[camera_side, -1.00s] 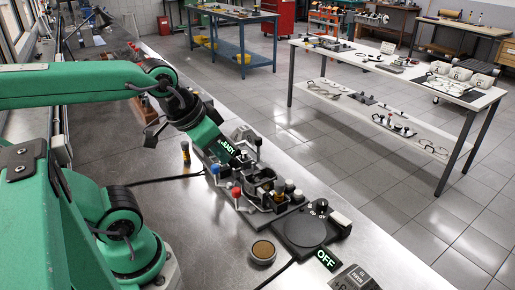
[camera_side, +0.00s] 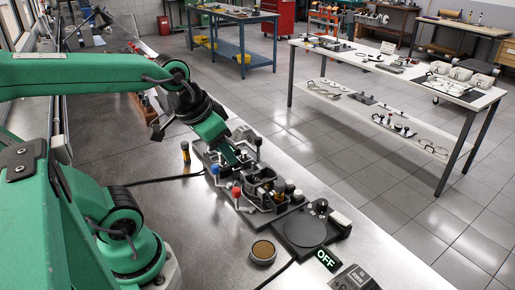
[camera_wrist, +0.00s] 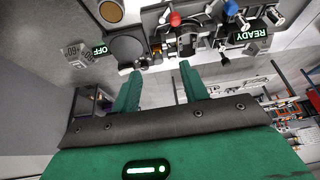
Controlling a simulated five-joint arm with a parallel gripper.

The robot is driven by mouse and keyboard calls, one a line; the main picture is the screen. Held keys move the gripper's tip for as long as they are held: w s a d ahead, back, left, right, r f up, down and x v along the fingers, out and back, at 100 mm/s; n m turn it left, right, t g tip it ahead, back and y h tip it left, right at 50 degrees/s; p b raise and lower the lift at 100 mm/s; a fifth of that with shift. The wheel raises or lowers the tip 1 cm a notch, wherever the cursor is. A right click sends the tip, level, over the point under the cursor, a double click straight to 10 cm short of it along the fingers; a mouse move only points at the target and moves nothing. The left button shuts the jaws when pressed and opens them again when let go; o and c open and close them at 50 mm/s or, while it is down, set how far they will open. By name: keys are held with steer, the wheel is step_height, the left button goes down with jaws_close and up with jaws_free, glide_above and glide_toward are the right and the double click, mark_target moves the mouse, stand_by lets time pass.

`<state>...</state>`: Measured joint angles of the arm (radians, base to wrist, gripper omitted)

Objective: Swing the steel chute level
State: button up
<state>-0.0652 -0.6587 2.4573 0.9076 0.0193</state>
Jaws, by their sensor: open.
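My gripper (camera_side: 230,152) is at the far end of a dark fixture (camera_side: 278,206) on the steel bench, tilted down toward it. In the wrist view my gripper (camera_wrist: 160,68) has its two green fingers apart with nothing between them. The fixture carries a red knob (camera_side: 236,192), a blue knob (camera_side: 215,169) and pale metal parts. In the wrist view the red knob (camera_wrist: 175,19) and blue knob (camera_wrist: 231,8) lie beyond the fingertips. I cannot tell which metal part is the steel chute, or its tilt.
A round dark plate (camera_side: 305,229) stands at the fixture's near end, with a lit OFF sign (camera_side: 326,260) beside it.

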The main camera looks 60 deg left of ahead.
steer(key=w+a+f+n+g, duration=0.2)
steer(key=w+a+f+g, duration=0.15)
steer(key=a, duration=0.45)
steer(key=n+g, duration=0.2)
glide_above(215, 165)
steer(key=shift+t, duration=0.25)
step_height(215, 165, down, 5)
steer(key=shift+s+d+f, duration=0.1)
steer(key=shift+f, duration=0.05)
steer(key=shift+f, duration=0.1)
steer(key=shift+f, duration=3.8)
steer(key=shift+c, duration=0.4)
jaws_close()
